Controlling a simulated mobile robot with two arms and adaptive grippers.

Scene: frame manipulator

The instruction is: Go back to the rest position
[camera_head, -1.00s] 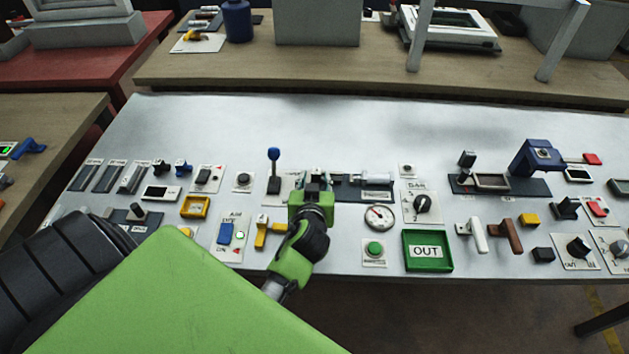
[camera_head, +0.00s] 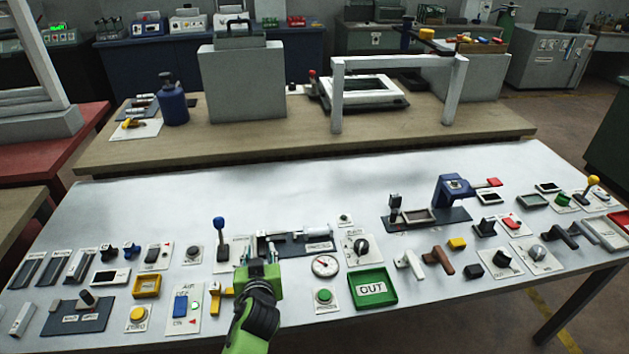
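My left gripper (camera_head: 258,272) is at the front middle of the metal table (camera_head: 340,192), low over the controls. Its green and black wrist comes up from the bottom edge of the picture. My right gripper does not show.
A green OUT tray (camera_head: 373,289), a blue-knobbed lever (camera_head: 220,238), a blue press (camera_head: 455,190) and several switches crowd the table front. Its back strip is bare. A wooden bench (camera_head: 300,142) with a blue bottle (camera_head: 173,102) and a grey frame stands behind.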

